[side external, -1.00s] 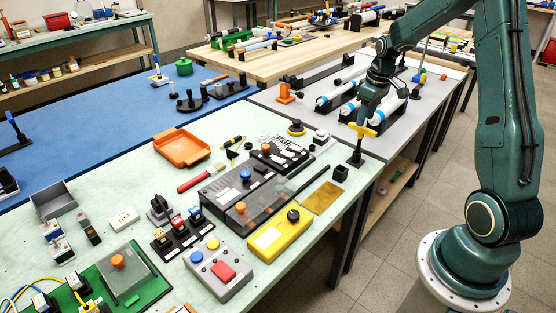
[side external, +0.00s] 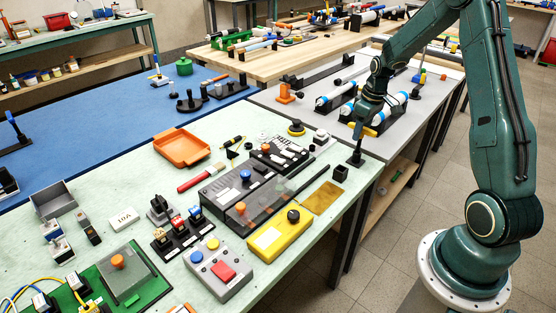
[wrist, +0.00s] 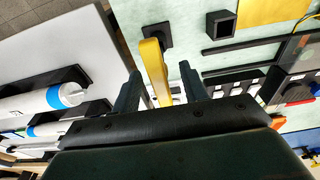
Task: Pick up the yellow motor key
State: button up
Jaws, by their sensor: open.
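The yellow motor key (side external: 369,131) stands upright on a small black post with a square base (side external: 356,160) at the right edge of the green-topped table. In the side view my gripper (side external: 364,124) is lowered over the key and hides part of it. In the wrist view the key (wrist: 154,66) lies between the two dark fingers of my gripper (wrist: 161,84). The fingers are open, with a visible gap to the key on the left side and a wider one on the right. The black base (wrist: 158,35) shows beyond the key.
A small black square socket (side external: 340,173) and a yellow plate (side external: 324,198) are near the post. A dark control panel (side external: 235,195) and a yellow button box (side external: 280,233) stand to the left. White cylinders with blue bands (side external: 393,103) lie on the grey table behind.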

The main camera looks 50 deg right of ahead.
grip_shut()
jog(key=shift+r, duration=0.15)
notch_tip(320, 180, up, 20)
dwell(0.9)
dwell(0.4)
